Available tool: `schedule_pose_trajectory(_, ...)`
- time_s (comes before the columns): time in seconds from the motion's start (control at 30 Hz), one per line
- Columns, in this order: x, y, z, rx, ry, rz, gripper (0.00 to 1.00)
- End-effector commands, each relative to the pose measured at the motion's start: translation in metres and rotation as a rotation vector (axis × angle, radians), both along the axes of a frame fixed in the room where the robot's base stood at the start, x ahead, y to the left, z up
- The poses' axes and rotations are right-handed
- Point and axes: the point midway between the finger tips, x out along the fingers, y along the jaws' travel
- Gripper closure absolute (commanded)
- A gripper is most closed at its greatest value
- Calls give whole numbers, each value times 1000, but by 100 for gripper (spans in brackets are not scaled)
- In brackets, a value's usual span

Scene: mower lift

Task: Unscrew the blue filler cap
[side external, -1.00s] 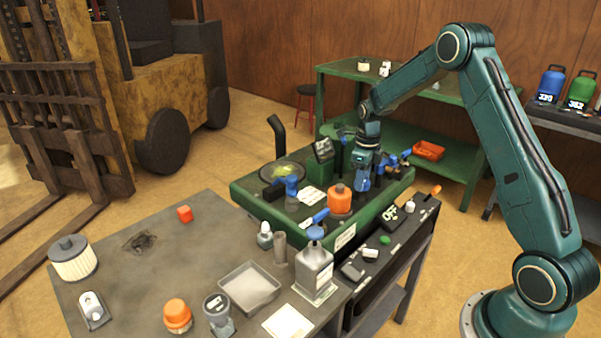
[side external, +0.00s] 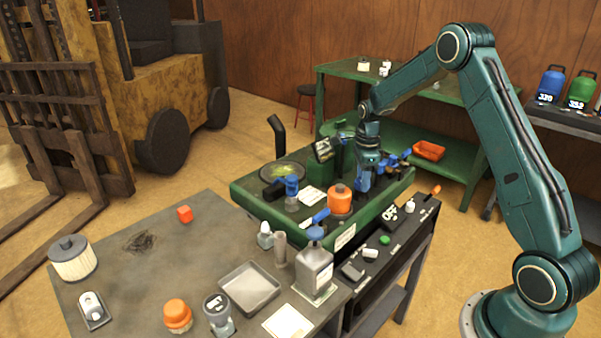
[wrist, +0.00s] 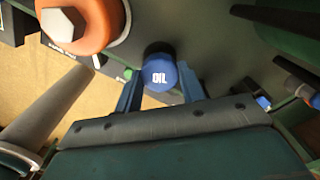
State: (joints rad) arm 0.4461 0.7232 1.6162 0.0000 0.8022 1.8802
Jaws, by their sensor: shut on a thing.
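The blue filler cap (wrist: 160,73) shows in the wrist view as a round blue top with white letters "OIL". The two blue fingers of my gripper (wrist: 160,84) stand on its left and right sides and are shut on it. In the side view my gripper (side external: 365,178) points down at the right part of the green mower deck (side external: 262,212); the cap cannot be told apart from the blue fingers there. Whether the cap has risen from its seat cannot be told.
An orange canister (side external: 340,200) with a grey hex top stands close left of my gripper; it also shows in the wrist view (wrist: 85,22). A blue-handled valve (side external: 291,188) and a dark upright pipe (side external: 277,135) are farther left. A grey bench (side external: 130,270) holds a tray and bottles.

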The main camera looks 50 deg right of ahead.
Motion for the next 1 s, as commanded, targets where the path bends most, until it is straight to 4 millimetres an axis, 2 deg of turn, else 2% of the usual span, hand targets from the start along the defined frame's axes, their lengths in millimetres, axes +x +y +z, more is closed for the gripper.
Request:
schedule_pose_trajectory(0.37,0,0,0,0,0,27,84)
schedule_pose_trajectory(1.0,0,0,0,0,0,495,84)
